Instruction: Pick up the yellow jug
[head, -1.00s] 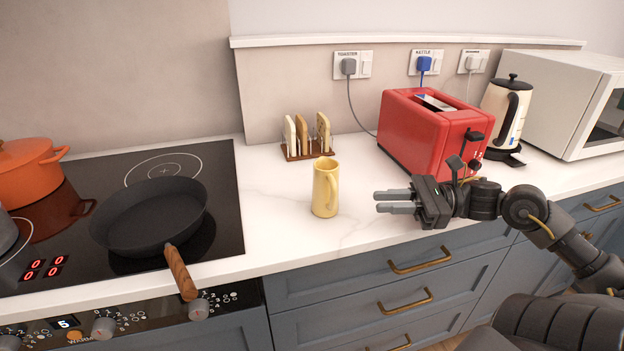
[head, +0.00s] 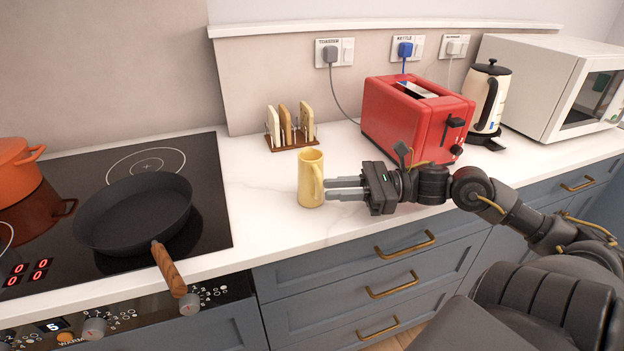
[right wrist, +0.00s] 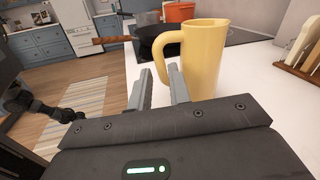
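The yellow jug (head: 309,176) stands upright on the white worktop, in front of the toast rack, with its handle on the right. In the right wrist view the jug (right wrist: 206,60) shows large, its handle toward my gripper. My right gripper (head: 329,189) comes in from the right, level, with its fingertips right at the handle. In the right wrist view the fingers of my right gripper (right wrist: 160,82) are apart, and the handle is just ahead of the gap. I cannot tell whether a finger touches it. My left gripper does not show.
A toast rack (head: 292,146) with toast stands behind the jug. The red toaster (head: 410,118) is behind my right wrist, with the kettle (head: 491,98) and microwave (head: 540,85) beyond. The black pan (head: 135,210) is on the hob at left. Clear worktop lies left of the jug.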

